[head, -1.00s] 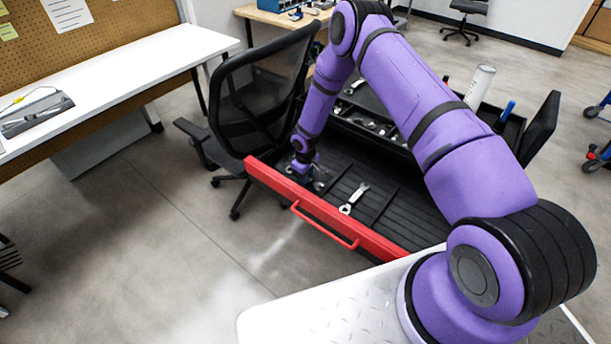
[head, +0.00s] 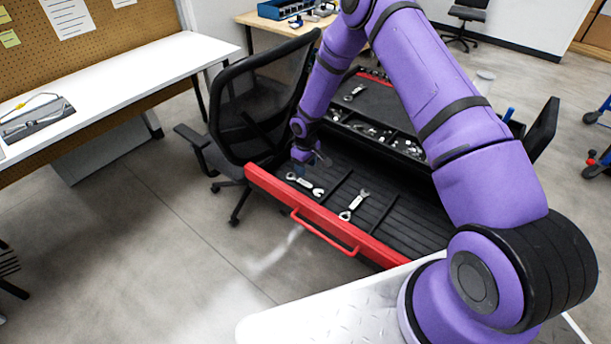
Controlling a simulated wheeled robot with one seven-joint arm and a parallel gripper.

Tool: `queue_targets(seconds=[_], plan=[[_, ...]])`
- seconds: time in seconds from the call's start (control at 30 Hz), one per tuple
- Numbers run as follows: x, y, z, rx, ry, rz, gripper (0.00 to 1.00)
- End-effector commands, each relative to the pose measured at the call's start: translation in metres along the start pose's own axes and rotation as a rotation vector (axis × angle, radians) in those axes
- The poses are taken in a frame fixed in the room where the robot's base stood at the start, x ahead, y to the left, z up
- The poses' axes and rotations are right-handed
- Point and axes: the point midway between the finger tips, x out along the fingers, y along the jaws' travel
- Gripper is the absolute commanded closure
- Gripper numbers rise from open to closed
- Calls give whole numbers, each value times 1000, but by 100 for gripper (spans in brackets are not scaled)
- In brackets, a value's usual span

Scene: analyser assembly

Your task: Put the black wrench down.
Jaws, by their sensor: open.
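A wrench (head: 304,184) with bright metal ends lies in the left part of the open drawer (head: 405,219). A second, similar wrench (head: 354,204) lies to its right, past a divider. Neither looks clearly black at this size; I cannot tell which one the task names. My gripper (head: 308,166) is above the drawer's left part, just behind and above the left wrench. It is open and apart from that wrench. Its fingers are small and partly blurred.
The drawer has a red front with a red handle (head: 325,233). A black office chair (head: 262,98) stands close by on the left. Behind the drawer is a tool top with another wrench (head: 355,92) and small parts. A white bench (head: 110,85) is at the far left.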

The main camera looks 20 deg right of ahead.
Motion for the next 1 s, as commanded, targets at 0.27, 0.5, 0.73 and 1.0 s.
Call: queue_targets(seconds=[0.27,0.5,0.73,1.0], plan=[[-31,-1,0,-1,0,0,47],[-37,0,0,0,1,1,47],[-97,10,1,29,18,42,47],[-209,16,21,97,50,109,47]])
